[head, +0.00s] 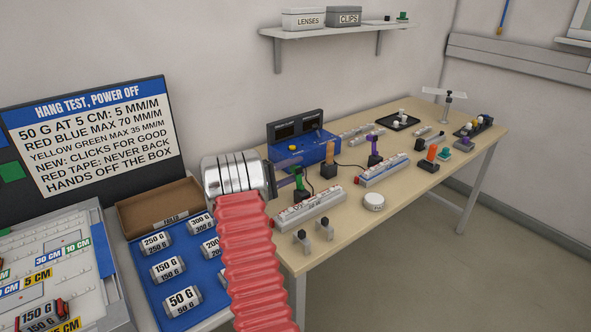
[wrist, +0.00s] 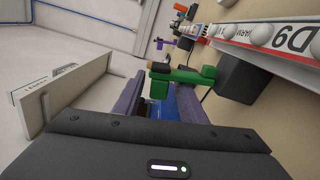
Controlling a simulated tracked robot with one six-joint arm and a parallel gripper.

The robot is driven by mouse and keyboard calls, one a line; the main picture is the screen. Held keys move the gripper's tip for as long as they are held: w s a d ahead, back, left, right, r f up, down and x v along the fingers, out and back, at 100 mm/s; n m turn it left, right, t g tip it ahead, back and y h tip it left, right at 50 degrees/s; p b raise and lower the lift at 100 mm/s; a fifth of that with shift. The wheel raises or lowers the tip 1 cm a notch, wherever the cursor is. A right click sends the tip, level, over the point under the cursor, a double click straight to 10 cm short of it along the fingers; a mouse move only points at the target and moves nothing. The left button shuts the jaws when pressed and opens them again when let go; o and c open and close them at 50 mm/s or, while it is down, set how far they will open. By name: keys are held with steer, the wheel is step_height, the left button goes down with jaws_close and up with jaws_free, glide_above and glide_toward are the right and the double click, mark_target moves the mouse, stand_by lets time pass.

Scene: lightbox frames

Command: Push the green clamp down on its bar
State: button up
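The green clamp (head: 300,188) is on a dark upright bar near the table's front left. In the wrist view the green clamp (wrist: 190,76) lies sideways, its arm crossing the gap between my fingers. The bar's black block (wrist: 237,80) shows to its right. My gripper (wrist: 166,98) is open, with one purple finger on each side of the gap. In the head view my gripper (head: 288,175) is just left of the clamp's upper part. I cannot tell whether a finger touches the clamp.
A blue box (head: 318,150) with dark displays stands behind the clamp. Other clamps, orange (head: 328,158) and purple (head: 374,150), stand nearby. A white labelled strip (head: 310,209) lies in front. A blue tray (head: 155,290) of weights is at left.

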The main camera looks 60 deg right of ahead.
jaws_close()
stand_by(0.4)
steer(key=shift+f, duration=0.1)
steer(key=shift+s, duration=0.15)
